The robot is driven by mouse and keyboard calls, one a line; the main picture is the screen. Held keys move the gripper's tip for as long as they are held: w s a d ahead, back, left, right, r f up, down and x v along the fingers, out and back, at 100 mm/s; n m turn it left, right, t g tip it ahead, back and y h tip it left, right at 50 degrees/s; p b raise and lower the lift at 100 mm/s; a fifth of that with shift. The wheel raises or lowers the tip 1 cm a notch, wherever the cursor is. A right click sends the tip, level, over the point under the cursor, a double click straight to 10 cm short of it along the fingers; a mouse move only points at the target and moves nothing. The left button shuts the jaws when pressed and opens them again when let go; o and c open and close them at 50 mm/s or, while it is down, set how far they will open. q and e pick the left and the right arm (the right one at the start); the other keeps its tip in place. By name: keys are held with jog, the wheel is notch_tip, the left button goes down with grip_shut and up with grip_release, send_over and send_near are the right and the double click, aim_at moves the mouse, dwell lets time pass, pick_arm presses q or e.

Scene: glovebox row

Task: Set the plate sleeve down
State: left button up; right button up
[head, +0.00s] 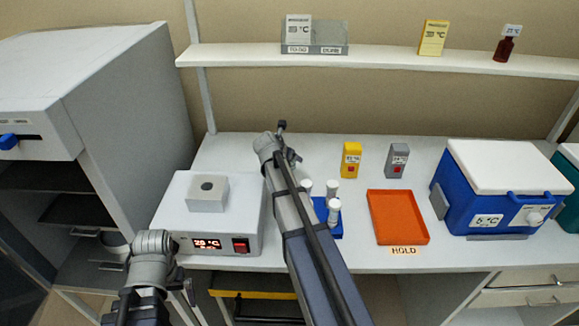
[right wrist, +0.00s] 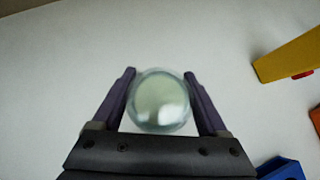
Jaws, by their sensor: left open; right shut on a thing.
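The plate sleeve appears to be the round, clear, pale green glassy thing (right wrist: 160,102) in the right wrist view, seen end-on. My right gripper (right wrist: 160,78) is shut on it, one dark finger on each side. White bench top (right wrist: 60,70) lies beyond it; I cannot tell whether the sleeve touches the bench. In the head view my right arm reaches to the back of the bench, right of the white heater box, and the sleeve is hidden or too small to make out. My left gripper (head: 187,296) is low at the bench's front left, open, partly hidden by its wrist.
The white box (head: 220,245) reading 25 °C stands left of my right arm. A blue rack (head: 321,231) with white-capped tubes is close to its right. A yellow device (head: 351,160), grey device (head: 397,160), orange tray (head: 396,217) and blue cooler (head: 457,205) stand farther right.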

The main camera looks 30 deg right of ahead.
aim_at(290, 163)
jog(key=shift+f+b, duration=0.95)
jog(key=shift+f, duration=0.45)
jog(key=shift+f, duration=0.15)
jog(key=o, duration=1.4)
jog(key=shift+r, duration=0.3)
jog(key=p+v, duration=0.8)
jog(key=v, duration=0.3)
jog(key=shift+s+a+r+p, duration=0.2)
jog(key=shift+s+a+p, duration=0.05)
jog(key=shift+a+p, duration=0.05)
